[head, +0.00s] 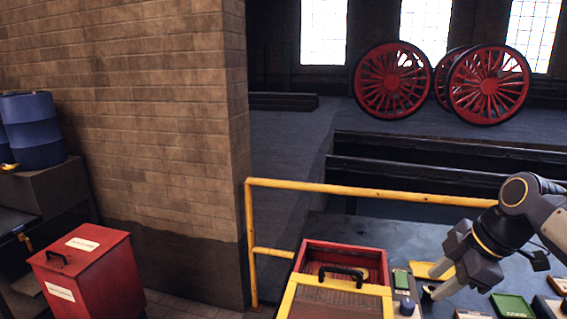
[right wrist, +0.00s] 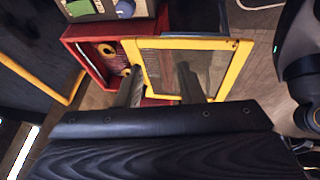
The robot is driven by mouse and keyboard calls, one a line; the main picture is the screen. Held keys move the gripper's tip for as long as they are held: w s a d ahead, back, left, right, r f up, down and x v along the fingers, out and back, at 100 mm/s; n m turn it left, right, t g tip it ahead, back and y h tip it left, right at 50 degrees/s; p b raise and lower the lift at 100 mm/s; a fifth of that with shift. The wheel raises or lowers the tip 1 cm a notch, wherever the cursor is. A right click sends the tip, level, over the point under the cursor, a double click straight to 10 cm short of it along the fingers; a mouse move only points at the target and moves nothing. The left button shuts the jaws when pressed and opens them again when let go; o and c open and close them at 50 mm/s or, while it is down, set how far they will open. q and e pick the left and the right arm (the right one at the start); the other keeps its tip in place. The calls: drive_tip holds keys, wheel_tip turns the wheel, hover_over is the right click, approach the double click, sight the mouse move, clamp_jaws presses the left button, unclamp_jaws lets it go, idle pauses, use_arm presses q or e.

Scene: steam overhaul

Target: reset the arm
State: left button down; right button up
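My right gripper (head: 437,281) comes in from the right in the head view, its two fingers apart with nothing seen between them. It is over the worktop, just right of the red box (head: 343,252). In the right wrist view the gripper's fingers (right wrist: 158,88) are also spread and overlap the view of the red box (right wrist: 88,60) and its yellow-framed lid (right wrist: 237,72). My left gripper is not in either view.
Small coloured boxes, including a green one (head: 513,305), lie on the worktop near the gripper. A yellow rail (head: 370,191) runs behind. A red cabinet (head: 95,275) and blue drums (head: 35,130) stand left. Red wheels (head: 391,80) are far back.

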drive_tip(key=s+a+f+m+t, duration=0.1)
drive_tip(key=s+a+f+m, duration=0.3)
drive_tip(key=s+f+m, duration=0.2)
drive_tip(key=s+a+f+m+t, duration=0.1)
drive_tip(key=s+a+f+m, duration=0.3)
drive_tip(key=s+f+m, duration=0.3)
drive_tip(key=s+m, duration=0.3)
drive_tip(key=s, duration=0.3)
drive_tip(key=shift+s+a+m, duration=0.15)
drive_tip(key=shift+a+m, duration=0.2)
drive_tip(key=shift+m, duration=0.05)
drive_tip(key=shift+f, duration=0.1)
idle(0.9)
